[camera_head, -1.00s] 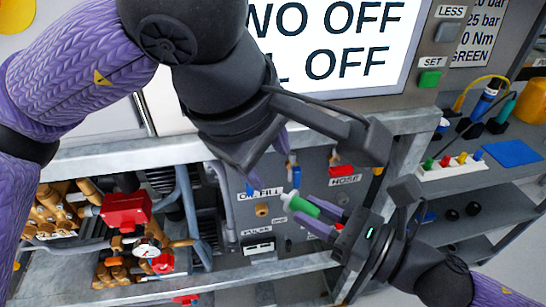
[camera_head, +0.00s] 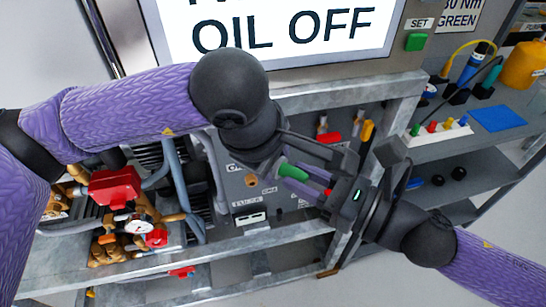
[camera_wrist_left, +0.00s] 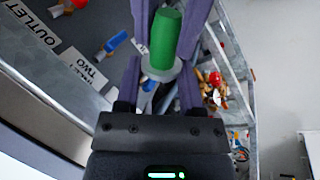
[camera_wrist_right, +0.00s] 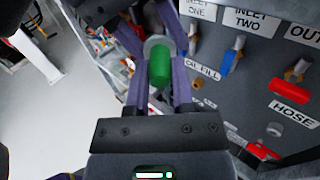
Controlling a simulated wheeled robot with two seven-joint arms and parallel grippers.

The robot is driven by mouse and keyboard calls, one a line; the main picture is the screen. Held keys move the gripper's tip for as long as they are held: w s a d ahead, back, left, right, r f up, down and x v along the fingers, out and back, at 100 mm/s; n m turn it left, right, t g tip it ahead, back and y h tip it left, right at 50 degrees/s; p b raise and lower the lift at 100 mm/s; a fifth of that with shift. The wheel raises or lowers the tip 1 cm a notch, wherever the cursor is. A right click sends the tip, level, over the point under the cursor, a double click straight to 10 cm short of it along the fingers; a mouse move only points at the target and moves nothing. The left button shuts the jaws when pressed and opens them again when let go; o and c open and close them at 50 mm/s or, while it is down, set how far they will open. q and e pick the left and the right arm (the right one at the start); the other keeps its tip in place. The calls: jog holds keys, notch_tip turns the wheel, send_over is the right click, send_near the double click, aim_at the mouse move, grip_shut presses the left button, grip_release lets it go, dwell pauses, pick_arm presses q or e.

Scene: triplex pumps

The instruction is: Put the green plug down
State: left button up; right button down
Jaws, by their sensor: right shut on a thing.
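The green plug (camera_head: 292,170) has a pale grey flange at one end. My right gripper (camera_head: 305,182) is shut on its green body and holds it in the air before the grey panel. In the right wrist view the plug (camera_wrist_right: 160,68) lies between the purple fingers, flange pointing away. My left gripper (camera_head: 278,168) is close by, its fingers on either side of the flange end. In the left wrist view the flange (camera_wrist_left: 160,71) sits between these fingers, which look open; contact is hard to tell.
The grey panel (camera_wrist_right: 255,80) has labelled ports and blue, red and orange handles. A pump with a red block (camera_head: 115,187) and gauge (camera_head: 138,228) is at left. At right, a shelf holds a white rack (camera_head: 440,130) with coloured pieces, a blue mat (camera_head: 498,118) and a yellow container (camera_head: 525,66).

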jog(key=shift+c, duration=2)
grip_release()
